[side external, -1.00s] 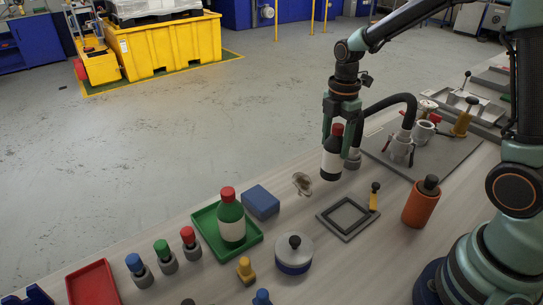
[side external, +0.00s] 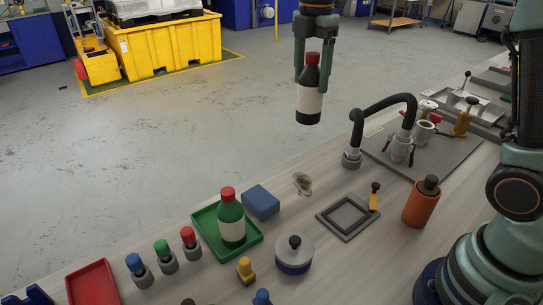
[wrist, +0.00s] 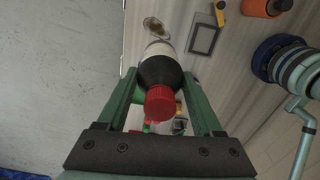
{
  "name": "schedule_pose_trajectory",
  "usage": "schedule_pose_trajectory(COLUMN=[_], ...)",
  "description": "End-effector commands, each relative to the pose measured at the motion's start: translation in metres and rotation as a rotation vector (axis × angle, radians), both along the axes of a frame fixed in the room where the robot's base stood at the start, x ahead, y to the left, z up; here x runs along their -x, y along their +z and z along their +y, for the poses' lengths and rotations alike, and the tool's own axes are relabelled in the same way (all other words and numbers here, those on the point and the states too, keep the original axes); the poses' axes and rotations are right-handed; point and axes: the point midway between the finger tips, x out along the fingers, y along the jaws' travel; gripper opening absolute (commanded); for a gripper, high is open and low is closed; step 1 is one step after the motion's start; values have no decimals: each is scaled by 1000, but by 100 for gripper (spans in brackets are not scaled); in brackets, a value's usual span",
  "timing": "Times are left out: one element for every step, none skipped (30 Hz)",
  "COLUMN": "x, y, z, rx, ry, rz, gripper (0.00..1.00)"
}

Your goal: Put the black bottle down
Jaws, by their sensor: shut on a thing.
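The black bottle (side external: 310,98) has a red cap and a white label. It hangs upright in my gripper (side external: 313,72), high in the air and apart from the table. My gripper is shut on its upper part, a finger on either side. In the wrist view the black bottle (wrist: 160,75) sits between the green fingers of my gripper (wrist: 158,90), its red cap towards the camera. The bottle hides part of the table there.
A green bottle (side external: 231,220) stands in a green tray (side external: 206,236) beside a blue block (side external: 261,202). A square frame (side external: 325,216), an orange cylinder (side external: 421,204) and a lidded pot (side external: 293,262) stand nearby. A black hose (side external: 380,107) arches over the table. A red tray (side external: 93,284) lies front left.

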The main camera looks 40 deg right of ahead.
Motion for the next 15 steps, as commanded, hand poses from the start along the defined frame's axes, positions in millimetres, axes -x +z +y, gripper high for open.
schedule_pose_trajectory(x=[-11,-16,-23,-27,-31,-35,-38,-40,-42,-43,-44,-44,-44,-44,-43], y=[1,2,2,2,3,3,3,3,2,2,1,0,0,-1,-2], z=[21,33,48,60,72,88,101,113,129,141,152,166,176,185,196], rx=[0,0,0,0,0,0,0,0,0,0,0,0,0,0,0], ry=[54,83,121,150,177,215,244,272,308,334,358,388,410,429,453], rz=[1,0,2,2,1,3,2,2,2,2,3,2,2,2,1], gripper=[0,0,0,0,0,0,0,0,0,0,0,0,0,0,0])
